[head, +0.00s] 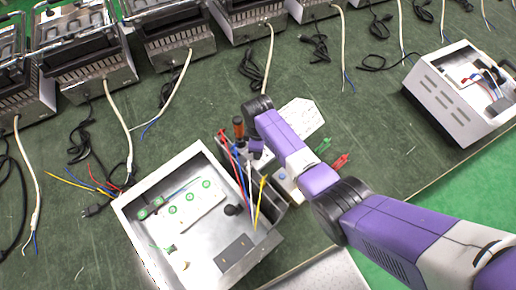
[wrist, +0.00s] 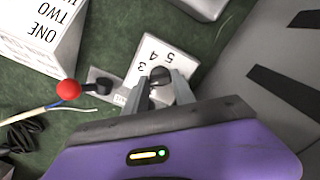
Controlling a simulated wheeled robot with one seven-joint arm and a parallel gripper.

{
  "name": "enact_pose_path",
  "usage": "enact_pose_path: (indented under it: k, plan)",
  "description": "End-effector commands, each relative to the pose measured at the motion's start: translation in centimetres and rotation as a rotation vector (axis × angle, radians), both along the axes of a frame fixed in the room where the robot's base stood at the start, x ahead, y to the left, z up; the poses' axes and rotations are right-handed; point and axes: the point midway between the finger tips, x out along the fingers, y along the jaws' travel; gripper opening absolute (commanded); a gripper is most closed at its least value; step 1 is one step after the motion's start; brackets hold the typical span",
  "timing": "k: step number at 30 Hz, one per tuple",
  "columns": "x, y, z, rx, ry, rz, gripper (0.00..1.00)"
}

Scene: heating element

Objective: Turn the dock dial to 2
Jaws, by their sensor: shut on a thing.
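In the wrist view, the dock dial's dark round knob (wrist: 160,75) sits on a white plate (wrist: 172,57) with the printed numbers 3, 4 and 5 visible. My gripper (wrist: 162,88) has one finger on each side of the knob and is shut on it. The fingers and the knob hide the rest of the plate, and I cannot read which number the dial points to. In the head view, my gripper (head: 257,147) is beside the open metal housing, and the dial is hidden.
A red ball-ended lever (wrist: 68,90) is left of the dial. A white block (wrist: 45,40) marked ONE and TWO stands nearby. The open housing (head: 150,180) holds wires. An orange-handled tool (head: 238,128) stands beside my gripper. More units line the back; green bench lies between.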

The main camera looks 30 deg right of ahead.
Motion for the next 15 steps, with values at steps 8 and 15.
enact_pose_path:
  k: [8, 15]
  plan:
    - [0.06, 0.03, 0.07, 0.002, -0.001, 0.071, 0.0]
    - [0.08, 0.04, 0.06, 0.002, -0.001, 0.08, 0.0]
